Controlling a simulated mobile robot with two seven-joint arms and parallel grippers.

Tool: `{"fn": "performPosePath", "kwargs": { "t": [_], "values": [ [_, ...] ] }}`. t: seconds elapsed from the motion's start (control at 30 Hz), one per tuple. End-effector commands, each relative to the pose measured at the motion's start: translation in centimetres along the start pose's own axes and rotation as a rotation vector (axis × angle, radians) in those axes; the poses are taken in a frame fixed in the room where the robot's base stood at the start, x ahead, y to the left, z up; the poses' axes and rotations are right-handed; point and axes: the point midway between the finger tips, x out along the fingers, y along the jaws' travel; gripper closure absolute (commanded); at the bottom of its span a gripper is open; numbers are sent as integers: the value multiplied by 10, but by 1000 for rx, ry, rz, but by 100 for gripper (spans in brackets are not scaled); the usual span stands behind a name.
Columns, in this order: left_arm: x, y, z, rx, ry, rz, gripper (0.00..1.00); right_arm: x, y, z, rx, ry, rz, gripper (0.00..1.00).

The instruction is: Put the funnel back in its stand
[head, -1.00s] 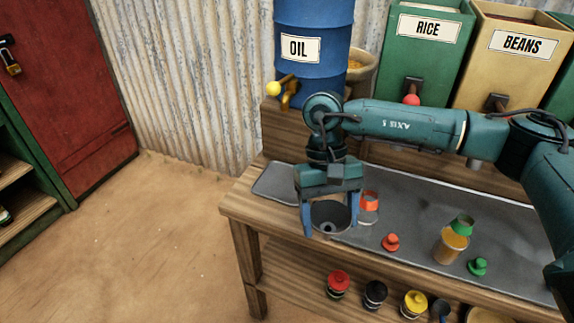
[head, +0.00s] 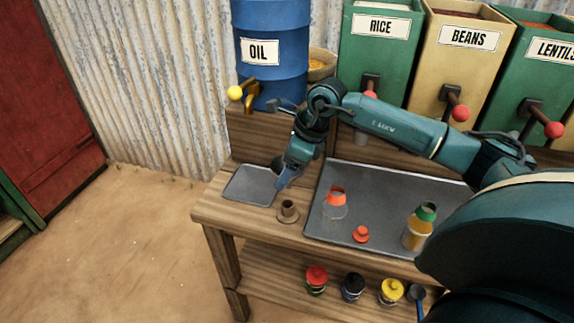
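My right gripper (head: 283,182) hangs fingers-down at the left end of the table, seen nearly edge-on, so its opening is hard to judge. A dark grey piece (head: 277,164) shows just left of it and may be the funnel's rim; the gripper hides most of it. A small brown round holder with a wide foot (head: 288,211), which looks like the funnel stand, stands upright and empty on the wood between the two grey trays, just in front of the gripper. My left gripper is not in view.
A small tray (head: 246,190) lies left and a large tray (head: 320,222) right. On the large tray are an orange-topped clear bottle (head: 334,206), a red cap (head: 361,234) and a green-topped bottle (head: 418,230). The oil barrel (head: 270,50) and bins stand behind.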

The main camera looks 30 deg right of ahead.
Motion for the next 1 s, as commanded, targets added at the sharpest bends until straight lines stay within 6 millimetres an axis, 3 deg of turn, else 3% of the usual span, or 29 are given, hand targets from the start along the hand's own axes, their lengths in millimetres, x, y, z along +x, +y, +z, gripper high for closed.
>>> {"fn": "performPosePath", "kwargs": {
  "t": [0.63,1.0],
  "values": [
    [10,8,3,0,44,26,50,41,0,-17,7,1,0,56],
    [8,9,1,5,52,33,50,44,0,-18,6,1,0,56]
  ]
}}
